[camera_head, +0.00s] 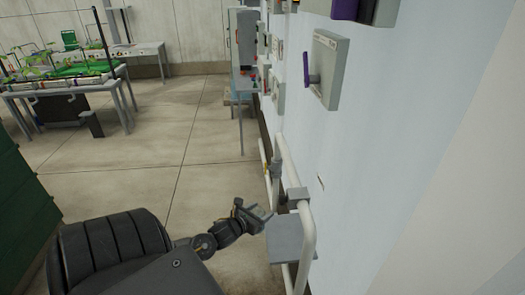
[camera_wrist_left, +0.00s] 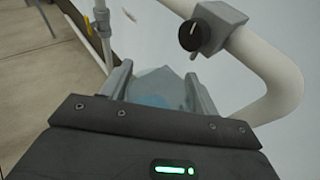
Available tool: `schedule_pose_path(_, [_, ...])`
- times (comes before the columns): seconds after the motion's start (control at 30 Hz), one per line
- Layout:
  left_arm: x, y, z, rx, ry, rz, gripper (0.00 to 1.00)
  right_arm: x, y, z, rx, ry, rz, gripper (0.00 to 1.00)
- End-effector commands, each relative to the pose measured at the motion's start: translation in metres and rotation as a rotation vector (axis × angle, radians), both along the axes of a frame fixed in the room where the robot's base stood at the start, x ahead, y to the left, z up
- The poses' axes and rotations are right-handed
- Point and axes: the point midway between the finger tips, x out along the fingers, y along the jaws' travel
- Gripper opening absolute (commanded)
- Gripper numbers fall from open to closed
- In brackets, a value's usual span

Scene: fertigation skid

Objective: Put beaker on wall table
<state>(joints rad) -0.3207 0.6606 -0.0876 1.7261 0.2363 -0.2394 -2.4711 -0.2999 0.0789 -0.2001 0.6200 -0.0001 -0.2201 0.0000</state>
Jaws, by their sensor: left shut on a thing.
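My left gripper (camera_head: 258,211) is shut on the beaker, a pale blue, see-through vessel. The beaker (camera_wrist_left: 158,88) shows between the two fingers of my left gripper (camera_wrist_left: 163,90) in the left wrist view; its lower part is hidden by the gripper body. In the head view the beaker is too small and faint to make out clearly. A small flat grey plate (camera_head: 290,240), which looks like the wall table, is by the wall, just right of and below the gripper in the picture. Its top looks bare. My right gripper is not in view.
White pipes (camera_head: 308,235) run along the wall beside the plate, with a grey fitting (camera_wrist_left: 221,26) and black knob (camera_wrist_left: 190,36) close to the gripper. A grey panel with a purple handle (camera_head: 326,70) hangs above. Plant benches (camera_head: 70,88) stand far left; the floor between is clear.

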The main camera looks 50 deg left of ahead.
Motion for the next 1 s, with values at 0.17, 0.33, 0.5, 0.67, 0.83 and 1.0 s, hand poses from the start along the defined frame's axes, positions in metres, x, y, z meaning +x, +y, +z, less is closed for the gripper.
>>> schedule_pose_path(0.17, [0.000, -0.045, -0.004, -0.012, 0.003, -0.091, 0.31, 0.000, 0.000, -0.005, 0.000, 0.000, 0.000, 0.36])
schedule_pose_path(0.33, [-0.001, -0.132, 0.009, -0.034, 0.000, -0.289, 0.31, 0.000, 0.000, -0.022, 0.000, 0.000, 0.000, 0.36])
schedule_pose_path(0.5, [-0.016, -0.217, 0.041, -0.033, -0.013, -0.509, 0.31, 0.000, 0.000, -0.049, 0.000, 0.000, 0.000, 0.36])
schedule_pose_path(0.67, [-0.035, -0.267, 0.064, -0.006, -0.011, -0.645, 0.31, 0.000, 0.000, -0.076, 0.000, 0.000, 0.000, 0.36])
schedule_pose_path(0.83, [-0.040, -0.280, 0.073, 0.003, -0.001, -0.674, 0.31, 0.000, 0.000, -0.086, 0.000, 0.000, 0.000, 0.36])
schedule_pose_path(1.0, [-0.040, -0.281, 0.076, 0.000, 0.001, -0.674, 0.31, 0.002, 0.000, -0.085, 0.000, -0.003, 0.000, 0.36])
